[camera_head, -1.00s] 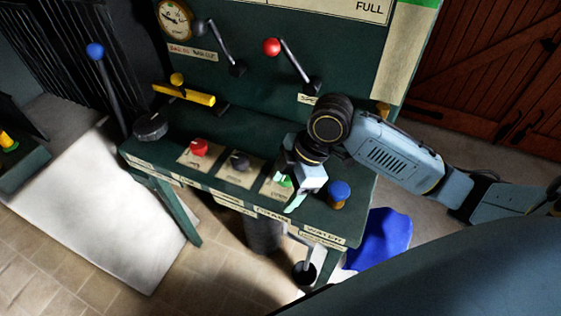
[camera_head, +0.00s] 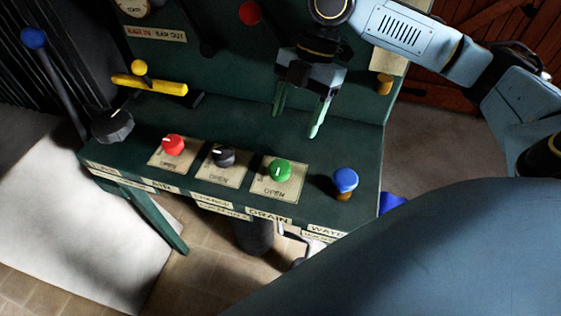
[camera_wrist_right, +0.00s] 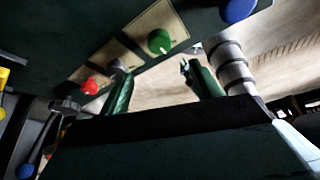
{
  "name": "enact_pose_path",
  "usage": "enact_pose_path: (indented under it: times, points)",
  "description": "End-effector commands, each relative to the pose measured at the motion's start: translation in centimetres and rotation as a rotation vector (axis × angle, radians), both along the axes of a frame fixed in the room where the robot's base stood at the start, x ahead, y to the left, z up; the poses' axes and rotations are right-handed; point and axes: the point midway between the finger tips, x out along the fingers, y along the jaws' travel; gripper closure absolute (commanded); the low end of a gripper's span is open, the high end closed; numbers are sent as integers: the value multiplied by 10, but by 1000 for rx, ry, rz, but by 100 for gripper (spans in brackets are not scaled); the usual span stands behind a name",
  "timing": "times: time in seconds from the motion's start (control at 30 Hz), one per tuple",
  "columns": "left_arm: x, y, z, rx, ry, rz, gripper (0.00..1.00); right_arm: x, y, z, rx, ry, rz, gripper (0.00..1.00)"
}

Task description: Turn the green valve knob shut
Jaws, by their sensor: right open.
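The green valve knob (camera_head: 280,170) sits on a cream plate (camera_head: 290,187) marked OPEN, above the DRAIN label on the green bench. Its white pointer mark faces toward the plate's front, near the word OPEN. My right gripper (camera_head: 299,122) is open and empty, raised above and behind the knob, fingers pointing down, apart from it. In the right wrist view the green knob (camera_wrist_right: 160,41) shows beyond and between the two fingers (camera_wrist_right: 160,88). My left gripper is in neither view.
A red knob (camera_head: 173,145) and a black knob (camera_head: 223,156) stand to the left on similar plates. A blue knob (camera_head: 345,180) stands close on the right. A yellow handle (camera_head: 150,84) and a dark handwheel (camera_head: 112,125) are further left. The bench's rear strip is clear.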

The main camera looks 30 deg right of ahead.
Motion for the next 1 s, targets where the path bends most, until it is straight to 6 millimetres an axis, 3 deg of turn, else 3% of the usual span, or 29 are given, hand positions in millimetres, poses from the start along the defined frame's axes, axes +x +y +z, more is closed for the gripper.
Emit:
enact_pose_path:
  times: [0.2,0.5,0.7,1.0]
  points:
    - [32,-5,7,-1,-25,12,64,-6,15,-41,0,3,2,36]
    - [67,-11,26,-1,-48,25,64,-11,33,-86,0,2,2,36]
    - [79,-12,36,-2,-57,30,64,-13,39,-101,0,0,0,36]
    - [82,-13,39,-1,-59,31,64,-14,41,-104,0,0,-1,36]
